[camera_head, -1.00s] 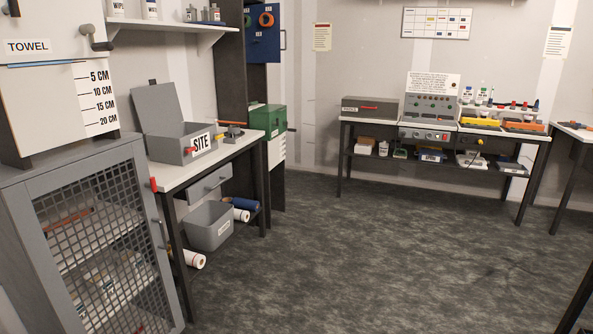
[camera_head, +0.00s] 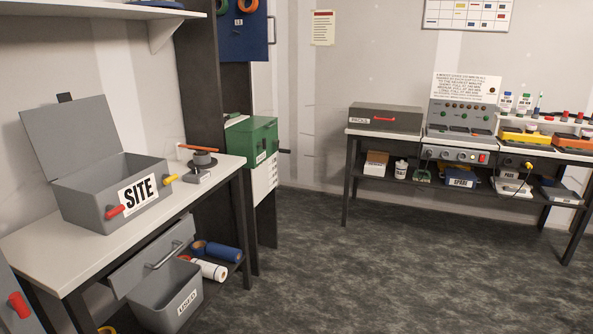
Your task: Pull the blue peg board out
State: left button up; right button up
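A blue peg board (camera_head: 245,38) stands upright at the top left of centre, beside a dark tall shelf post. Orange and green rings hang on it, and its top edge is cut off by the frame. A slim upright handle (camera_head: 272,22) shows at its right edge. Neither of my grippers is in view.
A bench with a grey SITE box (camera_head: 112,190), lid open, stands at left. A green box (camera_head: 252,140) with a crank is below the peg board. A grey USED bin (camera_head: 168,297) is under the bench. Dark floor (camera_head: 340,275) is clear in the middle. A far bench (camera_head: 350,133) is at right.

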aim_at(242, 36)
jog(key=i, duration=2.15)
